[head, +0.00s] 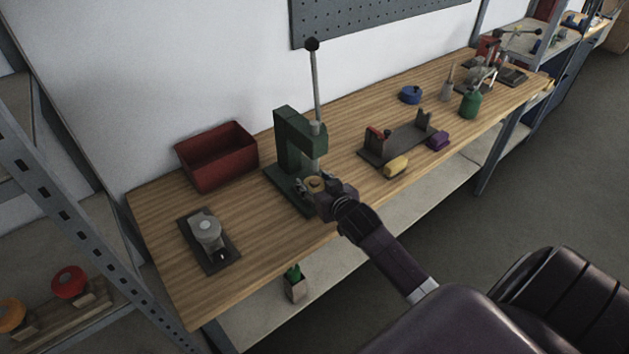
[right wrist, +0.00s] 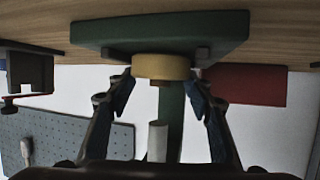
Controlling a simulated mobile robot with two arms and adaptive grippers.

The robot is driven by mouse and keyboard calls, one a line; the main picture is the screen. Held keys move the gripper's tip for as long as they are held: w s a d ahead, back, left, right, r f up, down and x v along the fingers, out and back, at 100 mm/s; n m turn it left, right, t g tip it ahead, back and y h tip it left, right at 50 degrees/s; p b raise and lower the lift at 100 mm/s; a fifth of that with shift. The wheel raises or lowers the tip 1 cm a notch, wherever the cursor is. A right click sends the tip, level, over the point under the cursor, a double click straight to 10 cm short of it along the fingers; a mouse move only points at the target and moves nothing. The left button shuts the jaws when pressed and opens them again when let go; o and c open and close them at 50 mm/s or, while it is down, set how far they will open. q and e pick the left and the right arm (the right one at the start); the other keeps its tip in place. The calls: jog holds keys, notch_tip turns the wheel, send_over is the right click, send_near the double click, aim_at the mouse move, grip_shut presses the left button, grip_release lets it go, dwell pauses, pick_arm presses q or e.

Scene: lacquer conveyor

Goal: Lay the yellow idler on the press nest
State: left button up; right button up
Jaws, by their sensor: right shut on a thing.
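The yellow idler (head: 317,184), a short round piece, is at the foot of the green arbor press (head: 286,128). My right gripper (head: 313,190) is shut on it, coming in from the front right. In the right wrist view, which looks upside down, the idler (right wrist: 161,66) sits between the fingertips (right wrist: 160,82), over the press's green base (right wrist: 160,32). Grey blocks of the press nest (right wrist: 203,55) show beside the idler. I cannot tell whether the idler touches the nest. My left gripper is not in view.
A red bin (head: 217,157) stands left of the press, and a grey fixture on a dark plate (head: 209,241) lies at front left. To the right are a dark bracket stand (head: 398,146), a yellow block (head: 396,167) and a purple block (head: 438,140).

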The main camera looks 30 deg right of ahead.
dwell(0.4)
jog(key=o, duration=1.3)
jog(key=shift+s, duration=0.1)
jog(key=v, duration=1.2)
